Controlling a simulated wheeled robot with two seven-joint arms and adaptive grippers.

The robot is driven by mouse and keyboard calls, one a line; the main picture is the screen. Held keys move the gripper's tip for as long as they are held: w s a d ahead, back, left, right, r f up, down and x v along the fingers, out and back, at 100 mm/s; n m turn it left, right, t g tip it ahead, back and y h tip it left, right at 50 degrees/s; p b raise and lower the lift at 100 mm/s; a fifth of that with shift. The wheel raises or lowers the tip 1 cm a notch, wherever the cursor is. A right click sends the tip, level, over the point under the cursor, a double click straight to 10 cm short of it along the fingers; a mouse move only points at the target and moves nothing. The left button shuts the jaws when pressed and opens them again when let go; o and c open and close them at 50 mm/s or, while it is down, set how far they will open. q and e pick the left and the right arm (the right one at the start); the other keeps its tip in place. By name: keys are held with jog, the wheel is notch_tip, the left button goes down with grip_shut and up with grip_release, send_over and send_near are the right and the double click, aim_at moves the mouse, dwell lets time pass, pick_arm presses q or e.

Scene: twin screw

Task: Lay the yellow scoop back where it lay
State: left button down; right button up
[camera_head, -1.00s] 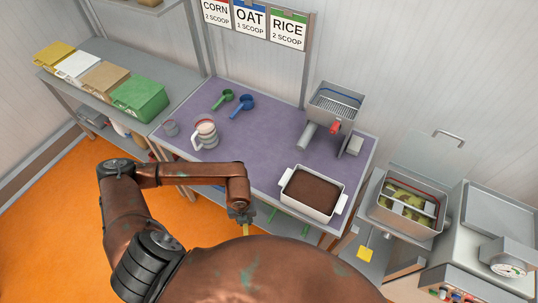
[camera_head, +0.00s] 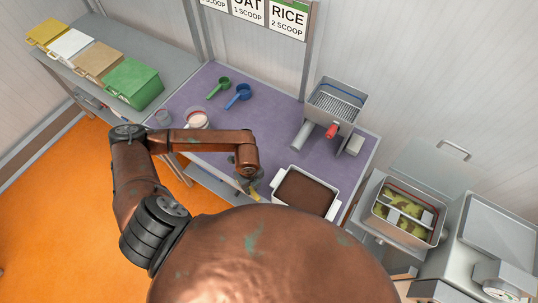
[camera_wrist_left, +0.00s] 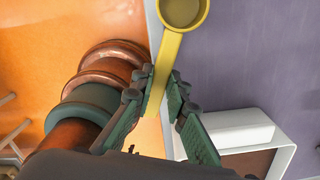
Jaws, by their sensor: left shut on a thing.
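The yellow scoop (camera_wrist_left: 158,82) is held by its handle between the fingers of my left gripper (camera_wrist_left: 162,76). In the left wrist view its round bowl points away from the gripper, at the top, across the table's front edge. In the head view my left gripper (camera_head: 247,178) is at the front edge of the purple table top (camera_head: 200,160), left of the white tub. Only a small yellow part of the scoop (camera_head: 254,195) shows there, below the fingers. My right gripper is not in view.
A white two-handled tub of brown material (camera_head: 306,191) stands close to the right of my left gripper. A green scoop (camera_head: 218,88) and a blue scoop (camera_head: 238,96) lie farther back. A grey machine with a red part (camera_head: 333,105) stands behind. The table's middle is clear.

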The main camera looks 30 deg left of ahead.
pick_arm(q)
jog(key=w, duration=0.5)
jog(key=w+d+p, duration=0.1)
jog(key=w, duration=0.1)
jog(key=shift+w+r, duration=0.2)
jog(key=w, duration=0.4)
jog(key=shift+d+f+p, duration=0.1)
jog(key=shift+d+p, duration=0.1)
jog(key=shift+p, duration=0.1)
jog(key=shift+w, duration=0.55)
jog(key=w, duration=0.2)
jog(key=shift+w+d+p, duration=0.15)
jog(key=shift+w+p, duration=0.15)
jog(key=shift+w, duration=0.05)
jog(key=shift+s+f, duration=0.1)
jog(key=shift+f, duration=0.85)
jog(key=c, duration=1.9)
grip_release()
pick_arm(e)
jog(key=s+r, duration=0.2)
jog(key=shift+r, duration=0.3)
pick_arm(q)
jog(key=shift+r, duration=0.1)
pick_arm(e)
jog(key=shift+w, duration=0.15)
